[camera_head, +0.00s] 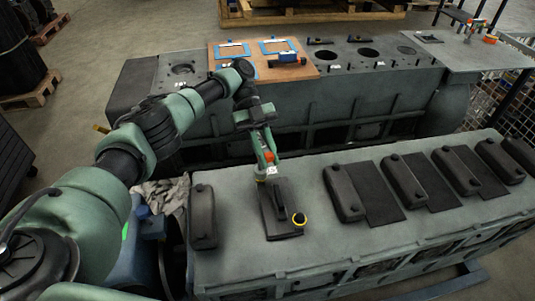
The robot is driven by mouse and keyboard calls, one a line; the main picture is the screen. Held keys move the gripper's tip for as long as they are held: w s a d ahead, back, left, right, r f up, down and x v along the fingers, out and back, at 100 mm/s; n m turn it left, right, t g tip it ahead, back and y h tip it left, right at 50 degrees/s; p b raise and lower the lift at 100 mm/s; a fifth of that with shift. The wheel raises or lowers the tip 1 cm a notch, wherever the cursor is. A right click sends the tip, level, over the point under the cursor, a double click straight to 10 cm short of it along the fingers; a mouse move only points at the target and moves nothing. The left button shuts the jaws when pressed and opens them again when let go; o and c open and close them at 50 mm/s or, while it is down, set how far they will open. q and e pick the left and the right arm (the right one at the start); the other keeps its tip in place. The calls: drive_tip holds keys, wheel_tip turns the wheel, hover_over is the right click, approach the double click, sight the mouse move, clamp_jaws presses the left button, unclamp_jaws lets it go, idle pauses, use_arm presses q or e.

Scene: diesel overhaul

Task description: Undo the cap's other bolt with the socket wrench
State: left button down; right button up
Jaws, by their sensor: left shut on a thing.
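The cap (279,208) is a dark block lying on a dark flat plate on top of the near grey engine block. My left gripper (266,160) is over the far end of the cap, pointing down. It is shut on the socket wrench (268,157), of which a small orange-red part shows between the green fingers. The wrench's lower end is close to the cap's far end; I cannot tell whether it touches a bolt there. My right gripper is not in view.
Several dark caps (344,192) with dark plates stand in a row to the right, and one (203,217) stands to the left. A grey cloth (163,197) lies at left.

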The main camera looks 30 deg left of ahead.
use_arm(q)
drive_tip(key=w+n+t+h+p, duration=0.1)
drive_tip(key=n+t+p, duration=0.1)
drive_tip(key=p, duration=0.1)
drive_tip(key=n+t+p, duration=0.2)
drive_tip(key=p, duration=0.1)
drive_tip(key=w+d+n+t+h+p, duration=0.1)
drive_tip(key=n+t+p, duration=0.1)
drive_tip(key=n+p, duration=0.1)
drive_tip(key=shift+w+h, duration=0.3)
drive_tip(key=shift+w, duration=0.05)
drive_tip(key=shift+t, duration=0.3)
drive_tip(key=shift+w+a+r+n+t+y+p, duration=0.1)
drive_tip(key=shift+w+n+t+y, duration=0.3)
drive_tip(key=shift+n+t, duration=0.75)
drive_tip(key=shift+w+a+f+n+t+y+p, duration=0.15)
drive_tip(key=shift+w+n+t, duration=0.4)
drive_tip(key=shift+n+t, duration=0.6)
drive_tip(key=shift+w+a+r+n+t+y+p, duration=0.2)
drive_tip(key=shift+w+n+t, duration=0.3)
drive_tip(key=shift+n+t, duration=0.6)
